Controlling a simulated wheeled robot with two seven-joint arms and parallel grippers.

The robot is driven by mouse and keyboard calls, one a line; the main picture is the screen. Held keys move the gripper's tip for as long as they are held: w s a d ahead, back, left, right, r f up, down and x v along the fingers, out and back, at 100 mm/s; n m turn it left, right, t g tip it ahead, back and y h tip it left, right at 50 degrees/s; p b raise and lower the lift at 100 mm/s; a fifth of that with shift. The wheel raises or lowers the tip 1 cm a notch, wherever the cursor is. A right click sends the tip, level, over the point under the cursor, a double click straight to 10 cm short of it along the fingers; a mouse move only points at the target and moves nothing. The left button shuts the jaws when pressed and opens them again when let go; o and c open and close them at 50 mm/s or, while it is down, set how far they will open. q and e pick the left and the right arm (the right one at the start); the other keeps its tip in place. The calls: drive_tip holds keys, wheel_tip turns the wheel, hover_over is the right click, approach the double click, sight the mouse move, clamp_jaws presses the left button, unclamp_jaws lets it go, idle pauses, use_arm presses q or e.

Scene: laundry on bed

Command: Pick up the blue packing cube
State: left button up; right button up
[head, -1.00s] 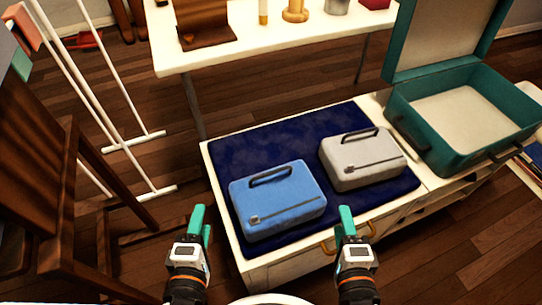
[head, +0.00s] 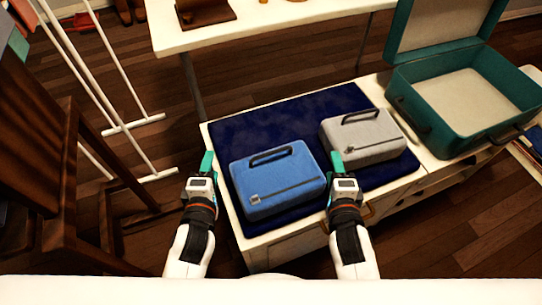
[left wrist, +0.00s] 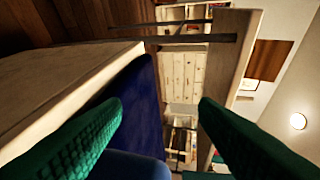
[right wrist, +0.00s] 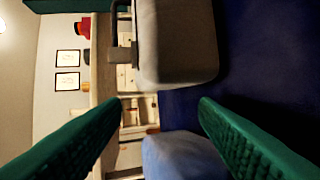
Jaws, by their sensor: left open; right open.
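The blue packing cube (head: 278,183) lies on a dark blue mat (head: 240,135) on a low white cabinet, with a dark handle on its top. My left gripper (head: 206,165) is open and empty, just left of the cube. My right gripper (head: 337,163) is open and empty, just right of the cube, near the grey cube. In the left wrist view a bit of the blue cube (left wrist: 135,167) shows low between the green fingers. In the right wrist view the blue cube (right wrist: 180,158) also shows low between the fingers.
A grey packing cube (head: 362,137) lies on the mat, right of the blue one; it also shows in the right wrist view (right wrist: 175,45). An open teal suitcase (head: 420,125) stands at the right. A wooden chair (head: 45,150) and white rack stand left. A white table (head: 270,25) is behind.

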use_arm(q)
drive_tip(key=x, duration=0.3)
use_arm(e)
drive_tip(key=x, duration=0.3)
use_arm(q)
drive_tip(key=shift+w+d+f, duration=0.1)
drive_tip(key=shift+w+d, duration=0.1)
drive_tip(key=shift+w, duration=0.1)
use_arm(e)
drive_tip(key=shift+w+a+f, duration=0.1)
drive_tip(key=shift+w+a, duration=0.1)
drive_tip(key=shift+w, duration=0.1)
use_arm(q)
drive_tip(key=shift+d, duration=0.3)
use_arm(e)
drive_tip(key=shift+a, duration=0.3)
use_arm(q)
drive_tip(key=shift+s+d, duration=0.1)
drive_tip(key=shift+d, duration=0.2)
use_arm(e)
drive_tip(key=shift+s+a, duration=0.1)
drive_tip(key=shift+a, duration=0.15)
use_arm(q)
drive_tip(key=shift+d, duration=0.2)
use_arm(e)
drive_tip(key=shift+a, duration=0.25)
drive_tip(key=shift+r, duration=0.2)
